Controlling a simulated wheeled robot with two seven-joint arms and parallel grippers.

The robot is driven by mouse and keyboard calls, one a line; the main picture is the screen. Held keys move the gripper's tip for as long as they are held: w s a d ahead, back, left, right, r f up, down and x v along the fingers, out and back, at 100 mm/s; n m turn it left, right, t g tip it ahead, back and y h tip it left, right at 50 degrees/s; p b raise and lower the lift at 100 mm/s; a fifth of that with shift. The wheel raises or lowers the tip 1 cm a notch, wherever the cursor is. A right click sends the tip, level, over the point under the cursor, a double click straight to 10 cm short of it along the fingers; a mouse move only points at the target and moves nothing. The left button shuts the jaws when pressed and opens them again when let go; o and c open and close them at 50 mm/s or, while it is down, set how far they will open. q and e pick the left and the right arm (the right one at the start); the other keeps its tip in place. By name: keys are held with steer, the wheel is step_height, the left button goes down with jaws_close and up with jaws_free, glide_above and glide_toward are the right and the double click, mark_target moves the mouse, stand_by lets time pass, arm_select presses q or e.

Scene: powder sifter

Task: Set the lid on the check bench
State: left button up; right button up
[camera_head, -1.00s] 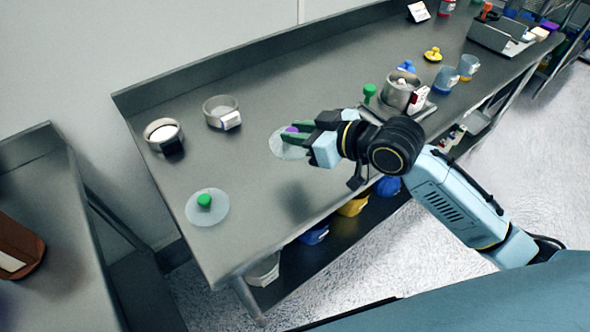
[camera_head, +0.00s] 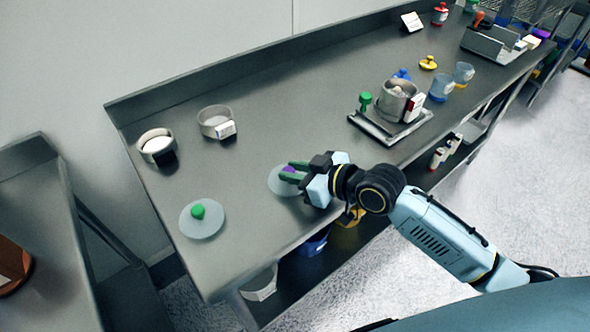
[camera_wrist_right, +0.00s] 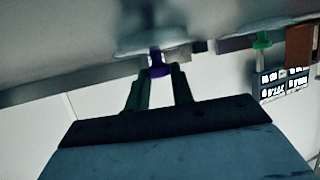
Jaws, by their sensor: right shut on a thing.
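A clear round lid (camera_head: 279,183) with a purple knob (camera_head: 289,170) is over the near part of the long steel bench (camera_head: 250,240). My right gripper (camera_head: 296,174) is shut on the purple knob; the wrist view also shows the knob (camera_wrist_right: 158,66) between the two fingers, with the pale disc (camera_wrist_right: 150,42) beyond it. I cannot tell whether the disc touches the bench or hangs just above it. A second clear lid (camera_head: 202,231) with a green knob (camera_head: 198,211) lies flat at the bench's left end. My left gripper is not in view.
Two round sieves (camera_head: 155,146) (camera_head: 216,122) stand toward the back left. A scale tray (camera_head: 385,131) carries a metal pot (camera_head: 397,101); blue-based cups (camera_head: 442,86) are beside it. Another table (camera_head: 45,230) stands at the left. The middle of the bench is bare.

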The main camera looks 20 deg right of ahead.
steer(key=o, duration=1)
steer(key=shift+s+d+r, duration=0.15)
steer(key=shift+r, duration=0.05)
steer(key=p+v, duration=0.1)
steer(key=v, duration=1)
steer(key=shift+s+d+r, duration=0.1)
steer(key=shift+s+r, duration=0.05)
steer(key=shift+r, duration=0.05)
